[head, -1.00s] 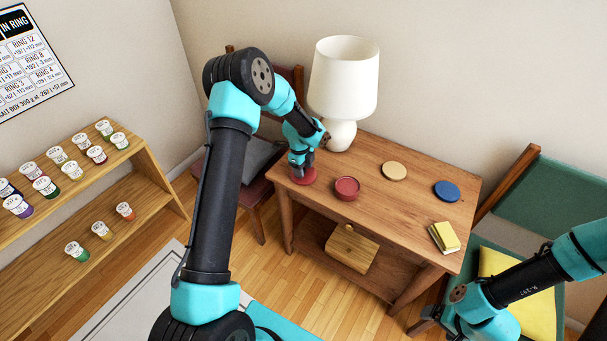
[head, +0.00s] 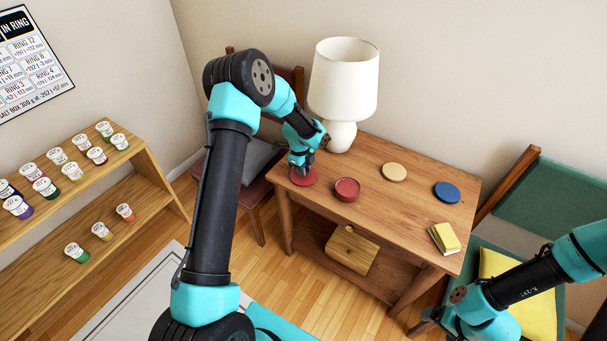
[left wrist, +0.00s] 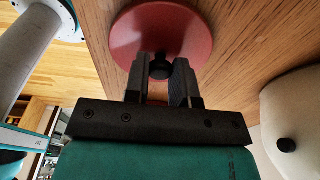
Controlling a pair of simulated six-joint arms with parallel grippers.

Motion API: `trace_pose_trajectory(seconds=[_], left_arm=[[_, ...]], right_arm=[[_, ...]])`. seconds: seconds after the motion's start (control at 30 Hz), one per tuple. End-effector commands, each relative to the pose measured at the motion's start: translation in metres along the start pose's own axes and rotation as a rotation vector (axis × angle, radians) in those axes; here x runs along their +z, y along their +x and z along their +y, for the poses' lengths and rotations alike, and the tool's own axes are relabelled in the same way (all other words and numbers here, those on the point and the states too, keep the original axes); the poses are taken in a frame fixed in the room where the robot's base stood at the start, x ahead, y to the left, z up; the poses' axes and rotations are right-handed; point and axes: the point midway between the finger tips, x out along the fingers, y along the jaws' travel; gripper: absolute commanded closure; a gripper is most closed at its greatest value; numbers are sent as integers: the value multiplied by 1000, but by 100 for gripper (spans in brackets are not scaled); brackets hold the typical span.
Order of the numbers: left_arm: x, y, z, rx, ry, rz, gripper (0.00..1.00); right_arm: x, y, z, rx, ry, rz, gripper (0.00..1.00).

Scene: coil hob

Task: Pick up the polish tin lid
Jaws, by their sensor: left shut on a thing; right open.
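The polish tin lid (head: 304,179) is a red disc at the left end of the wooden side table. It also shows in the left wrist view (left wrist: 184,28), with a black knob (left wrist: 160,67) on it. My left gripper (head: 299,167) is over the lid, its fingers (left wrist: 162,84) shut on the knob. I cannot tell whether the lid is clear of the table. A round red tin (head: 347,189) stands just right of the lid. My right gripper (head: 428,317) is open and empty at the lower right, in front of the table.
The table (head: 400,215) also holds a white lamp (head: 342,80), a beige disc (head: 394,171), a blue disc (head: 446,191) and a yellow block (head: 444,237). A wooden box (head: 351,248) is on the lower shelf. A green chair (head: 555,205) stands at right, a rack of jars (head: 75,190) at left.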

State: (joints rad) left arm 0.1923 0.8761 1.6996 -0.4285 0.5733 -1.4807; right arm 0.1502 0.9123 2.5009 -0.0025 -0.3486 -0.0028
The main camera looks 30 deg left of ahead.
Motion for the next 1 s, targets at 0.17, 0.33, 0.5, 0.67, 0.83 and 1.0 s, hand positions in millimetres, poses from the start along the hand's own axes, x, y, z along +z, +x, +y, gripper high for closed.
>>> trace_pose_trajectory(seconds=[0.17,0.33,0.5,0.67,0.83,1.0], left_arm=[[0,-2,0,-1,0,0,99],[-2,-15,-1,-2,0,0,99],[-4,-36,-1,-3,0,-1,99],[-17,-36,18,2,1,0,99],[-35,-37,45,3,4,0,99],[-56,-38,76,3,3,0,99]], right_arm=[[0,0,0,0,0,0,9],[0,0,0,0,0,0,9],[0,0,0,0,0,0,9],[0,0,0,0,0,0,9],[0,0,0,0,0,0,9],[0,0,0,0,0,0,9]])
